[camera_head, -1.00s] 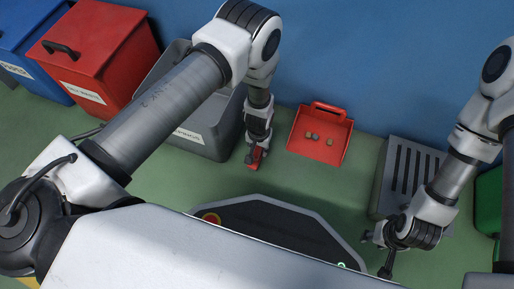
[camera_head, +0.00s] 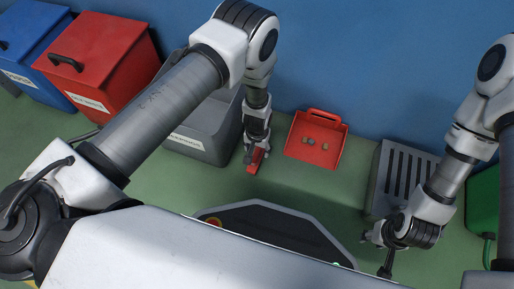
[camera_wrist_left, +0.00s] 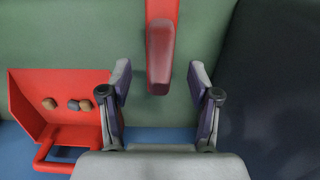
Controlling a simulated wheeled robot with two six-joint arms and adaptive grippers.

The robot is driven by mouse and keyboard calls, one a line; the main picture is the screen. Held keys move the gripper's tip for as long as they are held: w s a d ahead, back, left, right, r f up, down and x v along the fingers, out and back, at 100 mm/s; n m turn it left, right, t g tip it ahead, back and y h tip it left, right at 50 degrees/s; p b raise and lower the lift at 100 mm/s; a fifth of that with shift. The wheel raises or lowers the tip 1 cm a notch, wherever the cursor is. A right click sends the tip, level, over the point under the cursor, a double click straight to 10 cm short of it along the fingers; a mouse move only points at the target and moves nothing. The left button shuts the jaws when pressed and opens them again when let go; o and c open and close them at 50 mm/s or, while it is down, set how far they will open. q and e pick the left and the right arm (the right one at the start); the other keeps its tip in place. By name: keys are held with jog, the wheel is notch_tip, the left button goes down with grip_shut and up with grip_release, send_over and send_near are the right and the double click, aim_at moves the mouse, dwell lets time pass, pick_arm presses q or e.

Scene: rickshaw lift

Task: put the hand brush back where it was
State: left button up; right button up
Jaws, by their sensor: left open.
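The hand brush (camera_head: 256,161) is red. In the left wrist view the brush (camera_wrist_left: 160,55) runs in from the top edge, and its rounded end lies between my left fingers. My left gripper (camera_head: 257,156) is open, with a finger on each side of the brush and clear gaps to both in the left wrist view (camera_wrist_left: 160,80). The brush's far end is cut off there, and its bristles are not visible. My right gripper (camera_head: 377,252) hangs at the lower right with its fingers apart and nothing between them.
A red dustpan (camera_head: 326,159) with small lumps in it lies by the blue wall. A grey bin (camera_head: 205,145), a red bin (camera_head: 105,60) and a blue bin (camera_head: 30,30) stand left. A grey slatted unit (camera_head: 387,180) stands right. Green floor (camera_head: 300,190) is bare between.

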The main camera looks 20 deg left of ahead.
aim_at(257, 152)
pick_arm(q)
notch_tip(257, 152, up, 8)
jog(key=p, duration=0.6)
jog(key=shift+r, duration=0.15)
pick_arm(e)
notch_tip(257, 152, up, 8)
jog(key=shift+s+f, duration=0.1)
